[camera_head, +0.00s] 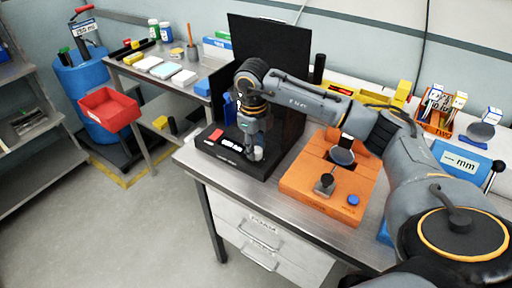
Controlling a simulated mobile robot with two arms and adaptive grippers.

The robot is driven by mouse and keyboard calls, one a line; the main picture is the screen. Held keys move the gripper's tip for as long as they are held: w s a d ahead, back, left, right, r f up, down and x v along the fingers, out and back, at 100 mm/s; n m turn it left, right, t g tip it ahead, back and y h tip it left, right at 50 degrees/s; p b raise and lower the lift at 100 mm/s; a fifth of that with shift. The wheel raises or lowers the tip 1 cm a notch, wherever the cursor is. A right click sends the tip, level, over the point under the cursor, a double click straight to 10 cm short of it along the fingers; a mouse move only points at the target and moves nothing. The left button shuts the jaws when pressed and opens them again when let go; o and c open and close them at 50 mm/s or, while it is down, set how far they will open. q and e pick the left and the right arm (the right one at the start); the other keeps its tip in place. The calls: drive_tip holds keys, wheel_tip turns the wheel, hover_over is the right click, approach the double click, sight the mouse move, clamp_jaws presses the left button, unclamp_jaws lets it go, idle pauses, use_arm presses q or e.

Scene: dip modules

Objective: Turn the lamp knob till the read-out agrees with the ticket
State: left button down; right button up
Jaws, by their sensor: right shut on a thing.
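A black lamp unit (222,158) sits at the left end of the metal bench. A small lit read-out (232,144) shows on its top, too small to read, beside a red part (216,135). My right gripper (254,152) points down over the right part of this unit and is shut on what seems to be the lamp knob. The knob is mostly hidden by the fingers. I cannot tell for sure which card is the ticket; a white label marked "mm" (461,162) is on a blue thing at the right. My left gripper is not in view.
A red bin (108,110) and blue barrel are at the left. The floor in front is clear.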

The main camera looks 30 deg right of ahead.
drive_tip(key=shift+m, duration=0.6)
drive_tip(key=o, duration=1.2)
drive_tip(key=shift+c, duration=0.2)
drive_tip(key=shift+r, duration=0.25)
wheel_tip(320, 180, up, 12)
drive_tip(key=shift+a+f, duration=0.25)
drive_tip(key=shift+a, duration=0.1)
drive_tip(key=shift+s, duration=0.1)
